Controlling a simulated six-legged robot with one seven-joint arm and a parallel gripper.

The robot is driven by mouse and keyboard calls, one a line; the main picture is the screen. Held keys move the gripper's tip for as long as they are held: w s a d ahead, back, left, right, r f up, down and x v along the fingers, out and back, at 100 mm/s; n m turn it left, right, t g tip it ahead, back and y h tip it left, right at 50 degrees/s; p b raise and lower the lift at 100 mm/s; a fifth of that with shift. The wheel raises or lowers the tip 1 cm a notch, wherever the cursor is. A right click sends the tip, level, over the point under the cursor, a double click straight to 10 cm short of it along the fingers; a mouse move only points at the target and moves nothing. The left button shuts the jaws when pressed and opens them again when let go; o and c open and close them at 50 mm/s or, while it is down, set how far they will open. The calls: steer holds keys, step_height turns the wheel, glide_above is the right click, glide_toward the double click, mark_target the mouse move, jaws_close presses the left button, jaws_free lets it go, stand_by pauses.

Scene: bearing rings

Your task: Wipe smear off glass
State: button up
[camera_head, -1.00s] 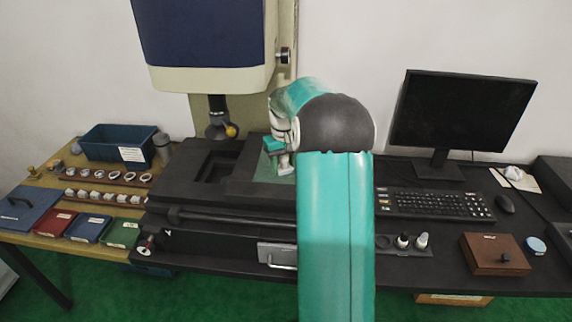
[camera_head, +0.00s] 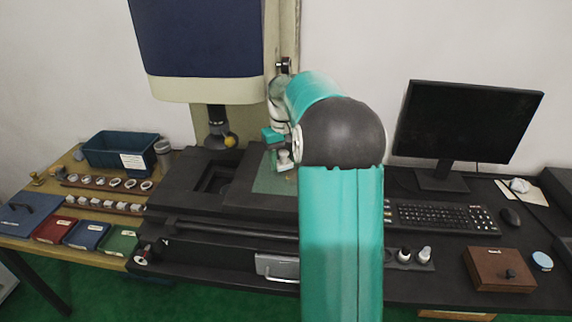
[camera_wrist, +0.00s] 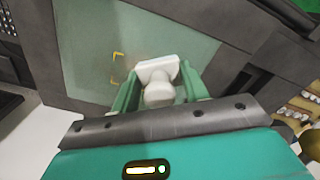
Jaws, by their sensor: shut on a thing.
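My gripper (camera_wrist: 160,92) is shut on a white wiping pad with a rounded knob (camera_wrist: 158,88). The pad also shows in the head view (camera_head: 285,161), below my gripper (camera_head: 281,148). The pad is over the greenish glass plate (camera_wrist: 85,40), which sits in the dark stage of the machine. The glass also shows in the head view (camera_head: 268,184). I cannot tell whether the pad touches the glass. A small yellowish corner mark (camera_wrist: 118,56) lies on the glass left of the pad. No clear smear can be made out; my gripper and the pad hide part of the glass.
The machine's dark lens head (camera_head: 218,128) hangs left of my gripper. A monitor (camera_head: 466,120), keyboard (camera_head: 445,216) and brown box (camera_head: 498,269) stand at the right. A wooden table with a blue bin (camera_head: 118,150), ring racks and coloured boxes is at the left.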

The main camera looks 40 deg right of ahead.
steer(key=shift+w+r, duration=0.1)
steer(key=shift+r, duration=0.7)
steer(key=shift+a+r, duration=0.1)
